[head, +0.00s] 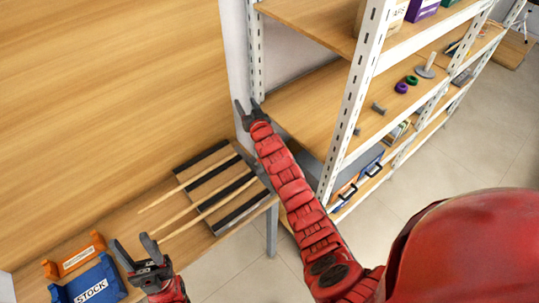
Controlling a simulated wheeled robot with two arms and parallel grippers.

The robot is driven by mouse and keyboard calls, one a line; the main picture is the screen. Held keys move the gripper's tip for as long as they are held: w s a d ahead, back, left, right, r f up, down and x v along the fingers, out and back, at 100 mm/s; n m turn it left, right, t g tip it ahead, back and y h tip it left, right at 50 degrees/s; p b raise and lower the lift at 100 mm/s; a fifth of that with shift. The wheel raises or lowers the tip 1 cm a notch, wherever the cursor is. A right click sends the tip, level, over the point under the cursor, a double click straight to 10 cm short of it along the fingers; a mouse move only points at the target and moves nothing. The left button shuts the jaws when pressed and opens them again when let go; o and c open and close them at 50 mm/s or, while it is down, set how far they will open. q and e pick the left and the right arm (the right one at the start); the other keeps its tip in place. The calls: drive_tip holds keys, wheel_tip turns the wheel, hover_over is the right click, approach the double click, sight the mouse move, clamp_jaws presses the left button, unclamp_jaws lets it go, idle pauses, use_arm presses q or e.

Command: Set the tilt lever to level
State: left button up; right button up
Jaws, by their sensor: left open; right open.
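No tilt lever can be made out in the head view. A board with black strips and long thin wooden rods (207,196) lies on the wooden bench (150,195); whether it has a lever I cannot tell. My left gripper (133,243) is open and empty in front of the bench, at the lower left, near the ends of the rods. My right gripper (247,106) is open and empty beyond the board, beside the white shelf post. My red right arm crosses the middle of the view and may hide part of the bench edge and shelf.
A blue STOCK bin (92,284) and an orange bin (75,257) sit at the lower left. A white-framed shelving unit (355,100) with wooden shelves holds small parts, including a purple ring (401,88) and a green ring (411,79). Tiled floor (460,150) is open at right.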

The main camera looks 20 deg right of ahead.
drive_tip(key=w+d+m+g+h, duration=0.3)
drive_tip(key=d+m+g, duration=0.1)
drive_tip(key=d, duration=0.1)
drive_tip(key=m+g+y, duration=0.2)
drive_tip(key=m+g, duration=0.6)
drive_tip(key=g, duration=0.5)
approach(259, 161)
drive_tip(key=w+d+r, duration=0.2)
drive_tip(key=d+r, duration=0.2)
drive_tip(key=f, duration=0.6)
drive_tip(key=shift+d+f, duration=0.25)
drive_tip(key=shift+f, duration=0.05)
wheel_tip(259, 161, down, 6)
drive_tip(key=b, duration=0.3)
drive_tip(key=shift+w+a+f+b, duration=0.1)
drive_tip(key=shift+w+b, duration=0.1)
drive_tip(key=shift+b, duration=0.2)
drive_tip(key=shift+a+f+p, duration=0.15)
drive_tip(key=shift+f+p, duration=0.2)
drive_tip(key=shift+p, duration=0.7)
wheel_tip(259, 161, down, 3)
drive_tip(key=shift+w+r+p, duration=0.1)
drive_tip(key=shift+r+p, duration=0.05)
drive_tip(key=shift+p, duration=0.15)
drive_tip(key=shift+f, duration=0.8)
